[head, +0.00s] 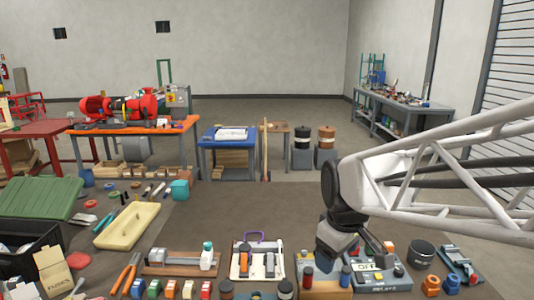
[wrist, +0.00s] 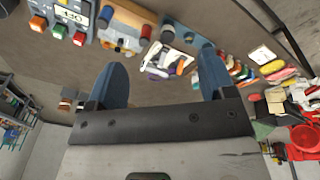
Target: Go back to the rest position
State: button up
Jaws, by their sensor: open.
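My gripper (wrist: 160,80) is open in the wrist view, its two blue fingers spread wide with nothing between the tips. In the head view my gripper (head: 337,250) hangs at the end of the white lattice arm, over the right part of the near work surface. There it overlaps the view of a device with an OFF display (head: 366,266), and its fingertips are hard to make out. Whether it touches anything below cannot be told from the head view. In the wrist view the objects on the surface lie beyond the fingers, apart from them.
A white board with a purple handle (head: 257,262) lies left of my gripper. A yellow tray (head: 127,226), a green lid (head: 38,198) and a black cup (head: 422,253) are on the surface. The middle of the brown surface (head: 250,215) is clear. A red pump (head: 140,106) stands behind.

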jog(key=s+d+f+m, duration=0.1)
jog(key=s+d+m, duration=0.3)
jog(key=s+m, duration=0.4)
jog(key=shift+s+t, duration=0.3)
jog(key=shift+s, duration=2.85)
jog(key=shift+f, duration=0.1)
